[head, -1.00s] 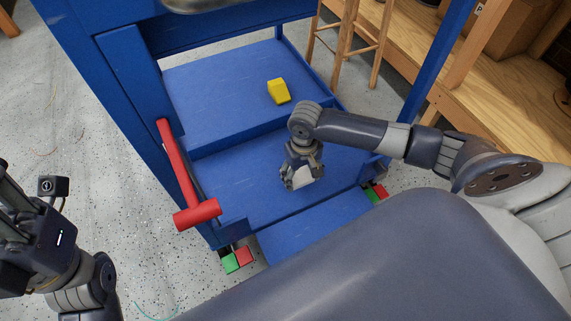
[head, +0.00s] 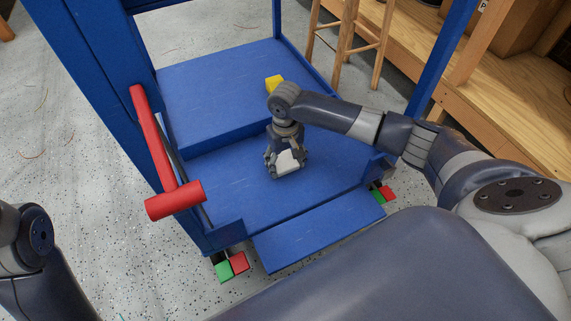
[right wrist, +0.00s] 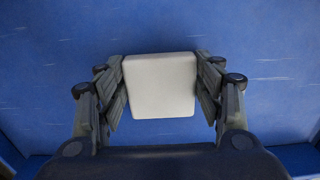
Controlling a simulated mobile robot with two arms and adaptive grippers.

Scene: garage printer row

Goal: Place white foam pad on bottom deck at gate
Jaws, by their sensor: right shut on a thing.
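The white foam pad (head: 290,160) is between the fingers of my right gripper (head: 286,164), which is shut on it. In the right wrist view the white pad (right wrist: 160,86) fills the space between both fingers (right wrist: 162,90), with blue deck behind it. The gripper points down over the lower blue deck (head: 240,193); I cannot tell whether the pad touches the deck. A flat blue flap (head: 320,232) extends from the deck's front edge. Part of my left arm shows at the lower left, but its gripper is out of the picture.
A yellow block (head: 274,83) sits on the raised blue deck (head: 205,95) behind. A red lever (head: 160,150) stands at the left post. Green and red blocks (head: 232,267) sit at the front corners. A wooden stool (head: 345,45) and wooden bench (head: 500,110) stand at right.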

